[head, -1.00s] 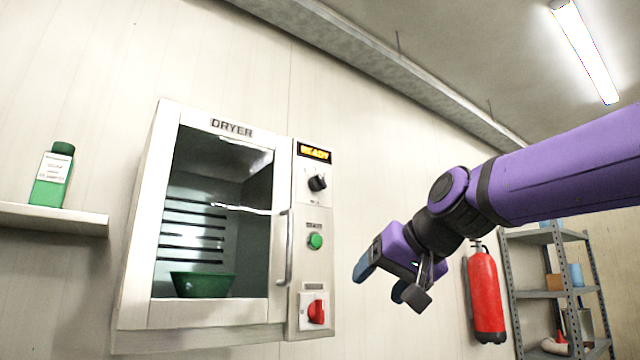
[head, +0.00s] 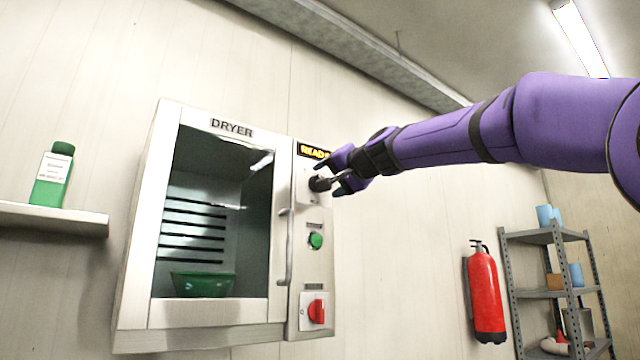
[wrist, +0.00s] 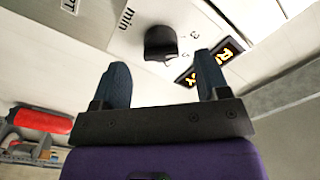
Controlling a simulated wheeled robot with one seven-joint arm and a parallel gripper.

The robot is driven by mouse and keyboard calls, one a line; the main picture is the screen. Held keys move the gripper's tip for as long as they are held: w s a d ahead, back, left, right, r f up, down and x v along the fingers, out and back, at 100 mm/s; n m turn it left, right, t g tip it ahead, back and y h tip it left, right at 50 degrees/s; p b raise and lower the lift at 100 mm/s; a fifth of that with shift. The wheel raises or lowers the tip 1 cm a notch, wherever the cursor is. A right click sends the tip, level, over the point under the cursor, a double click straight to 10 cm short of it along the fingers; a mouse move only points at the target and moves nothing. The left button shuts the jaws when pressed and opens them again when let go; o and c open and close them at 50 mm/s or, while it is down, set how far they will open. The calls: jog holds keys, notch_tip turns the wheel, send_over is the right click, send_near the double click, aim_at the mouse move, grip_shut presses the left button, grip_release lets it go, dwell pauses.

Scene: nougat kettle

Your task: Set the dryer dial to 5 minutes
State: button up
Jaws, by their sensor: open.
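The dryer (head: 140,230) hangs on the wall in the head view, with its control panel on the right side. The black dial (head: 319,184) is near the panel's top, under the lit display (head: 313,151). My gripper (head: 336,176) is open at the dial, coming from the right. In the wrist view the dial (wrist: 160,43) shows just beyond and between the two fingertips (wrist: 162,68), with no clear contact. "min" and a "3" are printed around it. I cannot tell which mark the dial points at.
Below the dial are a green button (head: 315,241) and a red switch (head: 316,311). The door handle (head: 284,248) runs beside the panel. A green bowl (head: 203,284) sits inside the dryer. A fire extinguisher (head: 485,295) and a shelf rack (head: 545,236) stand at right.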

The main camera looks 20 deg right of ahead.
jog(key=shift+x, duration=2.2)
jog(key=c, duration=0.9)
